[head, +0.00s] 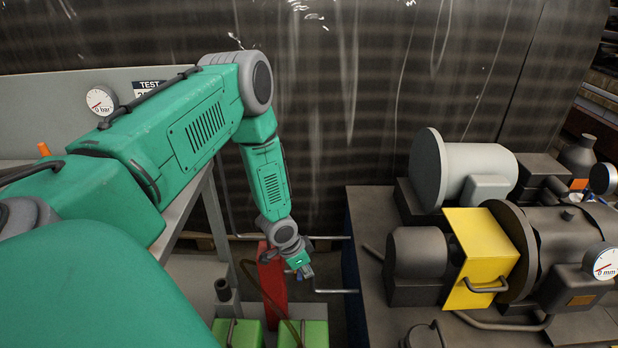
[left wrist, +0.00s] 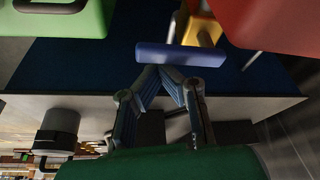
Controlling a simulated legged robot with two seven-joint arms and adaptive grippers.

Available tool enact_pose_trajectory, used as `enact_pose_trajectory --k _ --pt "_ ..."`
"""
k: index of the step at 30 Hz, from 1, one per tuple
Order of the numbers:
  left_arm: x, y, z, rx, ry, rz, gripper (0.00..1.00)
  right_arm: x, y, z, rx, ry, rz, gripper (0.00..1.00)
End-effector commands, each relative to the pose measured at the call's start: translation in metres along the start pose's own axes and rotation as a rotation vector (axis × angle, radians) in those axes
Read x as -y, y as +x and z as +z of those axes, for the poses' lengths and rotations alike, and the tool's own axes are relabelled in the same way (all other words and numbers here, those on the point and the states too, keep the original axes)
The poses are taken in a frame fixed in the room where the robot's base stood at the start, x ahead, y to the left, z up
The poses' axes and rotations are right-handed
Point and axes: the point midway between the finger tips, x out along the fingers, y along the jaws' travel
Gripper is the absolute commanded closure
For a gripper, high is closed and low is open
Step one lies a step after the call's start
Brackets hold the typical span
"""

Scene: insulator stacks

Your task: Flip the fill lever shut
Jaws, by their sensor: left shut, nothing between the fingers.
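My left gripper (head: 306,271) hangs at the end of the green arm, low in the middle of the head view, beside a red upright body (head: 272,285). In the left wrist view its fingers (left wrist: 170,72) are shut together with nothing between them. A blue bar (left wrist: 180,57) lies across the view just beyond the fingertips, in front of a yellow part (left wrist: 203,30). The bar may be the lever's handle; I cannot tell whether the fingers touch it. In the head view the lever is not clear. My right gripper is not in view.
Green boxes with handles (head: 310,334) stand below the gripper. Grey pipes (head: 335,291) stick out to its right. A machine with a yellow guard (head: 480,255) stands at right. A panel with a gauge (head: 101,100) is at left, and a dark curtain (head: 400,80) hangs behind.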

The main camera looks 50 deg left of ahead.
Motion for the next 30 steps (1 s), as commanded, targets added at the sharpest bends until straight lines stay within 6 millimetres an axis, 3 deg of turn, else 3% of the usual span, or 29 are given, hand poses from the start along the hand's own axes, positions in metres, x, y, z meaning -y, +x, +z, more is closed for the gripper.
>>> enact_pose_trajectory --k 20,30 --pt "0.003 -0.006 0.010 0.020 -0.007 -0.007 1.00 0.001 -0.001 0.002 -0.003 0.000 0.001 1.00" --pt "0.001 -0.067 0.002 0.010 -0.005 -0.009 1.00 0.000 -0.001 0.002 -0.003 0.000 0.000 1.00"
